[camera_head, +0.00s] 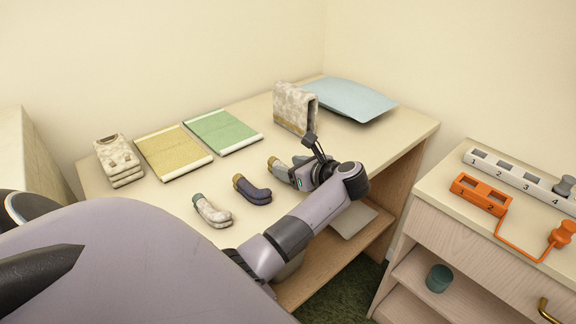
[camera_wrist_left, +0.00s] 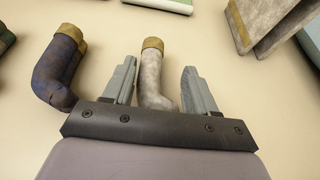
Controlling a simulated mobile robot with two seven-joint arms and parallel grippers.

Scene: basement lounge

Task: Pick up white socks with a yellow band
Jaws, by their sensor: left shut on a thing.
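The white socks with a yellow band (camera_head: 279,171) lie on the table, at the right end of a row of rolled socks. My right gripper is not in view.
Dark socks with a mustard band (camera_head: 252,190) lie close left, then white socks with a green band (camera_head: 211,211). A draped patterned cloth (camera_head: 294,108) stands behind the gripper. Folded clothes (camera_head: 118,160) and yellow and green mats lie back left.

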